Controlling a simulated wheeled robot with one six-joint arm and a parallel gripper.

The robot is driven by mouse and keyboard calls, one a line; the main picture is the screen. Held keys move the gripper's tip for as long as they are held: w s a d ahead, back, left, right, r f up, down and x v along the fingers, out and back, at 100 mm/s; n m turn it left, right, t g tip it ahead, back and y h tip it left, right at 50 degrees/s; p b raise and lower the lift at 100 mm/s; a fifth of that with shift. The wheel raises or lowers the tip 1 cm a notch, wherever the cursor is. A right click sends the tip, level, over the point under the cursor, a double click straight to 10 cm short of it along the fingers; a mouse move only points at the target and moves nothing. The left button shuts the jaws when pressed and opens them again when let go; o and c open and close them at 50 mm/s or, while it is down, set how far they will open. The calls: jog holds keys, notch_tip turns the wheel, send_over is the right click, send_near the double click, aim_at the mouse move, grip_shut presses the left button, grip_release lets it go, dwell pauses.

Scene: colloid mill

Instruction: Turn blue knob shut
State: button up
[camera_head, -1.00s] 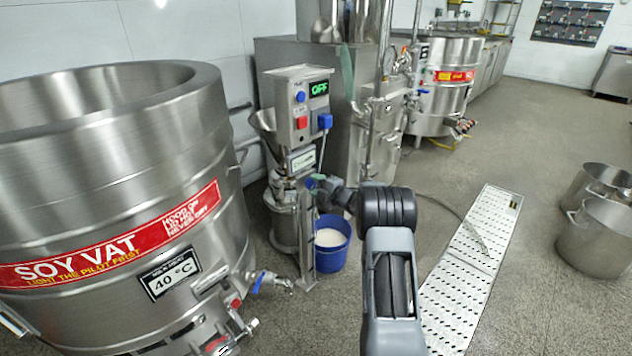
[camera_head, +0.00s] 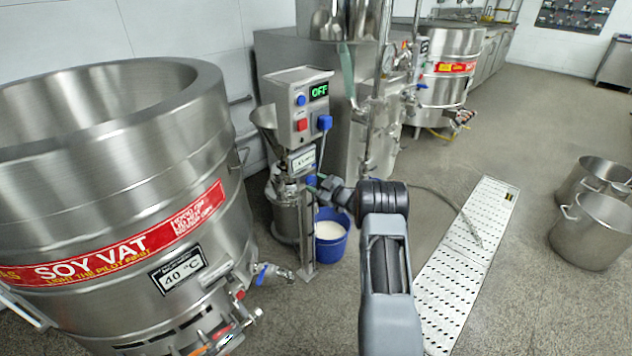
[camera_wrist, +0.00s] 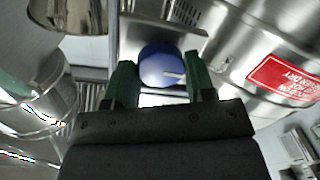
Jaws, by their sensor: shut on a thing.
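The blue knob (camera_wrist: 162,66) shows in the wrist view as a round blue shape with a pale mark on it. It sits between the two green fingers of my gripper (camera_wrist: 160,82), which is shut on it. In the head view my gripper (camera_head: 318,184) reaches the front of the colloid mill (camera_head: 292,205), below the control box (camera_head: 300,108). Only a small bit of blue shows there at the fingertips. The knob is mostly hidden by my gripper. The green display (camera_head: 319,92) reads OFF.
A large steel soy vat (camera_head: 110,150) stands close on the left, with a blue-handled tap (camera_head: 262,274) low on its side. A blue bucket (camera_head: 331,245) of whitish liquid is by the mill. A floor grating (camera_head: 470,250) and steel pots (camera_head: 598,232) lie to the right.

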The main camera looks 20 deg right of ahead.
jog(key=m+p, duration=0.1)
jog(key=m, duration=0.3)
jog(key=shift+m+p, duration=0.3)
jog(key=m+p, duration=0.1)
jog(key=m, duration=0.3)
jog(key=shift+s+a+m+y, duration=0.1)
jog(key=shift+m+y, duration=0.2)
jog(key=m+p, duration=0.1)
jog(key=m, duration=0.3)
jog(key=shift+a+m+t, duration=0.1)
jog(key=shift+m+t, duration=0.2)
jog(key=shift+m+p, duration=0.45)
jog(key=shift+m, duration=1.45)
jog(key=shift+f, duration=0.1)
jog(key=o, duration=0.9)
jog(key=shift+s, duration=0.1)
jog(key=p+v, duration=0.2)
jog(key=v, duration=1.1)
jog(key=shift+s, duration=0.4)
